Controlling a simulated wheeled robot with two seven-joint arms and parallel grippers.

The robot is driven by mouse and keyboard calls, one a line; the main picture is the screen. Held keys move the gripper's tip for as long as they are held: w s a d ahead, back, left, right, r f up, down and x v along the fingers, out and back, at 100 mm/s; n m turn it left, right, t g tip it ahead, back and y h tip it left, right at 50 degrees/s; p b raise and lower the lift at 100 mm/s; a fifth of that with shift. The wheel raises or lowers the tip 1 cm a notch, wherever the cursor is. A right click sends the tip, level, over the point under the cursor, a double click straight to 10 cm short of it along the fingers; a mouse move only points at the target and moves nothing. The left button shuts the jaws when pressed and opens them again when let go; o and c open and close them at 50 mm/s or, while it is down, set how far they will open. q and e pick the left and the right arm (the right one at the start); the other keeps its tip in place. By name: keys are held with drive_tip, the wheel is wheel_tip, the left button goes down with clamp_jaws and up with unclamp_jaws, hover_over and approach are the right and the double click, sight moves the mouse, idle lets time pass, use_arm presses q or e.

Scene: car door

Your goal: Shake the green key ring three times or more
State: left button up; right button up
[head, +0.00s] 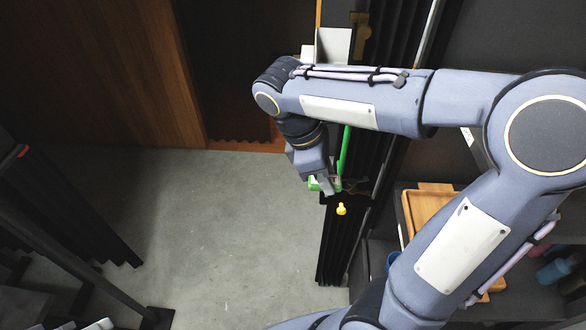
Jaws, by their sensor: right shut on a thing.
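My right gripper (327,186) hangs from the arm that comes in from the right, near the middle of the head view, pointing down. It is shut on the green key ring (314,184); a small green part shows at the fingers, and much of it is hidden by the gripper. A small yellow piece (341,209) hangs just below the fingers. A long green strip (345,150) runs up behind the gripper and passes behind my arm; I cannot tell if it belongs to the key ring. My left gripper is not in view.
A dark upright frame (338,250) stands right behind the gripper. A shelf with a wooden tray (425,207) and a blue item (556,271) is at the right. Dark bars (70,240) stand at the left. The grey floor (215,225) between is clear.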

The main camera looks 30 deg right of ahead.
drive_tip(key=shift+w, duration=0.1)
drive_tip(key=w+a+p, duration=0.3)
drive_tip(key=w+a, duration=0.2)
drive_tip(key=a, duration=0.3)
drive_tip(key=shift+w+a, duration=0.15)
drive_tip(key=shift+w, duration=0.05)
drive_tip(key=s+d, duration=0.4)
drive_tip(key=d, duration=0.1)
drive_tip(key=s+d, duration=0.1)
drive_tip(key=d, duration=0.2)
drive_tip(key=shift+s+d, duration=0.25)
drive_tip(key=shift+s, duration=0.15)
drive_tip(key=shift+w+a, duration=0.1)
drive_tip(key=shift+w, duration=0.05)
drive_tip(key=shift+a, duration=0.1)
